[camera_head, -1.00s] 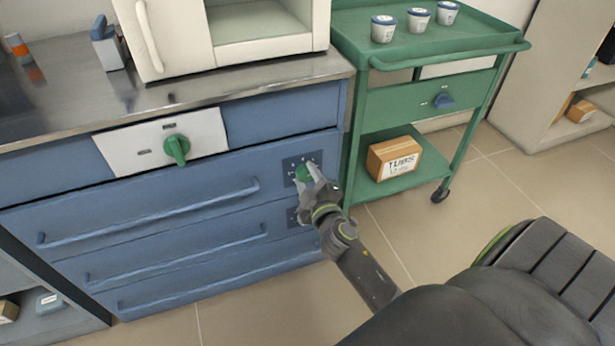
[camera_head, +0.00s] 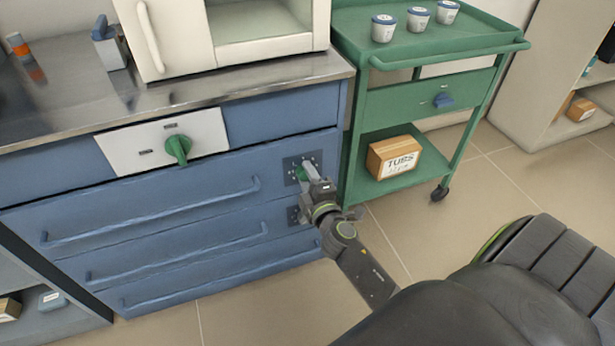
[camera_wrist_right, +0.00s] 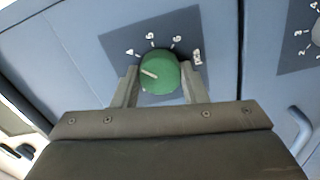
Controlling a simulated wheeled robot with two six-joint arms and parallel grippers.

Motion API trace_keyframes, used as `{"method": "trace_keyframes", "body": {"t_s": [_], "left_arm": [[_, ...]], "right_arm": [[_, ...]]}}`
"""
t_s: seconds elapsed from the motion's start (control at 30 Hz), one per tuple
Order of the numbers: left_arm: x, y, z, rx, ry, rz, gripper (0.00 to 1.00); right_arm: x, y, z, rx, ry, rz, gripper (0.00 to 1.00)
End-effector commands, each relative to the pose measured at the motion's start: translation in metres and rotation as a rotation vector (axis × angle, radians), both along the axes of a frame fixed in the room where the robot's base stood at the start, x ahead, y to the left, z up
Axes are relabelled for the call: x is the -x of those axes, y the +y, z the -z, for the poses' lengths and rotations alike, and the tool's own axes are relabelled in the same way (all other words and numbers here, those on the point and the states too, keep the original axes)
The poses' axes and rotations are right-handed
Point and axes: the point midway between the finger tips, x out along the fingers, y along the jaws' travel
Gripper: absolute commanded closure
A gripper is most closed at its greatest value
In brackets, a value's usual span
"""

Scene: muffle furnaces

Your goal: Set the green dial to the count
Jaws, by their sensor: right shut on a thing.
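A small round green dial (camera_head: 300,173) sits on a dark plate at the right end of the blue drawer front. In the right wrist view the green dial (camera_wrist_right: 160,72) has a white pointer mark facing left and slightly up in the picture. Pale markings ring it on the plate (camera_wrist_right: 118,38); most are too small to read surely. My right gripper (camera_head: 309,172) is shut on the dial, one finger on each side, as the right wrist view (camera_wrist_right: 160,84) shows. My left gripper is not in view.
A second plate with a grey dial (camera_wrist_right: 317,33) lies beside the first in the wrist view. A larger green knob (camera_head: 177,149) is on the white panel. Three lidded tubs (camera_head: 383,29) stand on the green cart (camera_head: 350,42), which has a blue knob (camera_head: 443,101) and box (camera_head: 393,158).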

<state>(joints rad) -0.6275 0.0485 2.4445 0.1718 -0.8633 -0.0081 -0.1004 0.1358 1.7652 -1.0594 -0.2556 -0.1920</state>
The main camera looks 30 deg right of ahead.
Motion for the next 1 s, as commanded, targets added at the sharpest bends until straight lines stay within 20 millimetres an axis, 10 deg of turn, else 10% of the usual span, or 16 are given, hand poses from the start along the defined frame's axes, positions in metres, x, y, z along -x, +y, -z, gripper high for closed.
{"method": "trace_keyframes", "body": {"t_s": [0.2, 0.23, 0.4, 0.77, 1.0], "left_arm": [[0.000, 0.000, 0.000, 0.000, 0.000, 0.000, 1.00], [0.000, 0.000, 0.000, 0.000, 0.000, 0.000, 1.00], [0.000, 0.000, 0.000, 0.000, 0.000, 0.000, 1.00], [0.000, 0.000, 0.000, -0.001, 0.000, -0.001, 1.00], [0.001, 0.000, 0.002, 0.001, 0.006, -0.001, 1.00]], "right_arm": [[0.000, 0.000, 0.001, -0.002, 0.000, 0.000, 0.84], [0.000, 0.000, 0.001, -0.002, 0.000, 0.000, 0.60], [0.000, 0.000, 0.001, -0.002, 0.000, 0.000, 0.39], [0.005, 0.001, 0.001, -0.002, 0.000, 0.000, 0.39], [0.041, 0.010, 0.002, -0.005, 0.002, 0.001, 0.39]]}}
